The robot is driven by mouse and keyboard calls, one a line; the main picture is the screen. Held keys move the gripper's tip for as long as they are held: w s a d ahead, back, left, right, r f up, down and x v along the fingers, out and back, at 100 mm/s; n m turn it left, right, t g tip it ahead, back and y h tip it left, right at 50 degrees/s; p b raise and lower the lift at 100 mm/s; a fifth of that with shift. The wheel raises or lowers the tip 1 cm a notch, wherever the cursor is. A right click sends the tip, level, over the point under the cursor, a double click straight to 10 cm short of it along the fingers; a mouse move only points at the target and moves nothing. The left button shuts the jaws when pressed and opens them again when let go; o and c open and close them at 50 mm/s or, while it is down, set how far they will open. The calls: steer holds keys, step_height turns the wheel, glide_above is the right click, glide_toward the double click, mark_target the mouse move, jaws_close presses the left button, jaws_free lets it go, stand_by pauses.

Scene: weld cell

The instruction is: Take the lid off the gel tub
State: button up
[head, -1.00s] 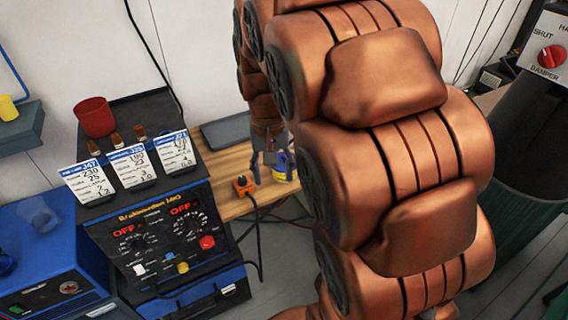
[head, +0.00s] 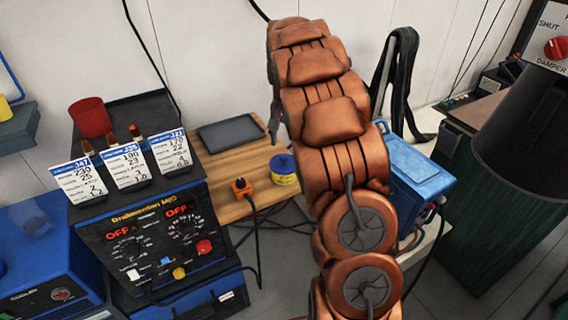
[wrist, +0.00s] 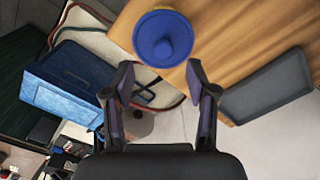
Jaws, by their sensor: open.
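The gel tub (head: 284,178) is a small yellow tub standing near the edge of a wooden bench. Its blue lid (head: 282,163) sits on top of it. In the wrist view the blue lid (wrist: 163,38) shows from above, round with a raised knob, and hides nearly all of the tub. My gripper (wrist: 158,80) is open and empty, its two fingers spread just short of the lid in that view.
A grey tray (head: 230,132) lies on the wooden bench (head: 215,178) behind the tub. An orange socket (head: 241,188) with a cable is left of the tub. A blue box (head: 415,168) stands right of my arm. The welding machine (head: 165,245) stands at left.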

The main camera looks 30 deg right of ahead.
mark_target(284, 156)
steer(key=shift+f, duration=0.85)
steer(key=shift+w+f+p, duration=0.2)
steer(key=shift+f+p, duration=0.3)
steer(key=shift+f, duration=0.95)
steer(key=shift+w+f+p, duration=0.2)
steer(key=shift+f+p, duration=0.25)
steer(key=shift+f, duration=0.95)
steer(key=c, duration=1)
steer(key=shift+c, duration=0.2)
